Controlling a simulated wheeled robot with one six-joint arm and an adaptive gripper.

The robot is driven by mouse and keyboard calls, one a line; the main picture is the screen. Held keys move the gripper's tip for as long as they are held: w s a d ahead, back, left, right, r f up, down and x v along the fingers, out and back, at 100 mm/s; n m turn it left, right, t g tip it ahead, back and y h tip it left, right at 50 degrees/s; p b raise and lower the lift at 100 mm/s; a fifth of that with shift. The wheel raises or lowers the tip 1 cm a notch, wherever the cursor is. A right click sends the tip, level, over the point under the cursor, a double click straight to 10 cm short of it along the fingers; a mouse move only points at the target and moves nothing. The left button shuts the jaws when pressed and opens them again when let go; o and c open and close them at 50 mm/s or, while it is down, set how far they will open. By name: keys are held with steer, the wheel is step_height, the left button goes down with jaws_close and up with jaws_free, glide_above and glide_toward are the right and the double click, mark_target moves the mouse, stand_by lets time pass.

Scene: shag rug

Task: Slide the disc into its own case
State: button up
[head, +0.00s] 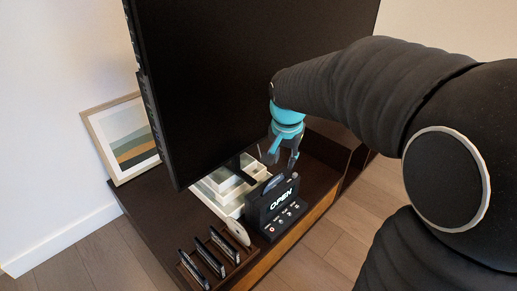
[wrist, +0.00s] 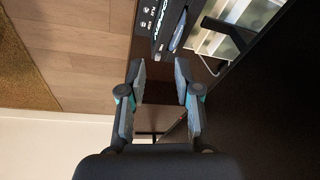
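A black disc player (head: 272,212) with a lit "OPEN" display stands on the dark cabinet. A disc (head: 273,183) seems to stick up from its top, edge-on; the player (wrist: 157,22) and the disc (wrist: 179,32) also show in the wrist view. Three slim dark cases (head: 208,257) stand in a row to the player's left; I cannot tell which belongs to the disc. My gripper (head: 280,157) is above and just behind the player, its fingers apart. In the wrist view my gripper (wrist: 162,82) is open and empty, apart from the disc.
A large black TV screen (head: 240,70) rises close behind my gripper. A pale stepped stand (head: 213,184) sits under it. A pale rounded object (head: 238,232) lies between the player and the cases. A framed picture (head: 126,138) leans on the wall.

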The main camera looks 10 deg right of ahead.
mark_target(274, 178)
steer(key=w+f+m+g+p, duration=0.1)
steer(key=w+f+m+p, duration=0.35)
steer(key=w, duration=0.55)
steer(key=shift+n+h, duration=0.3)
steer(key=shift+n, duration=0.05)
steer(key=f, duration=0.9)
steer(key=d+f, duration=0.1)
steer(key=f, duration=0.4)
steer(key=shift+w+b, duration=0.35)
steer(key=shift+b, duration=0.05)
jaws_close()
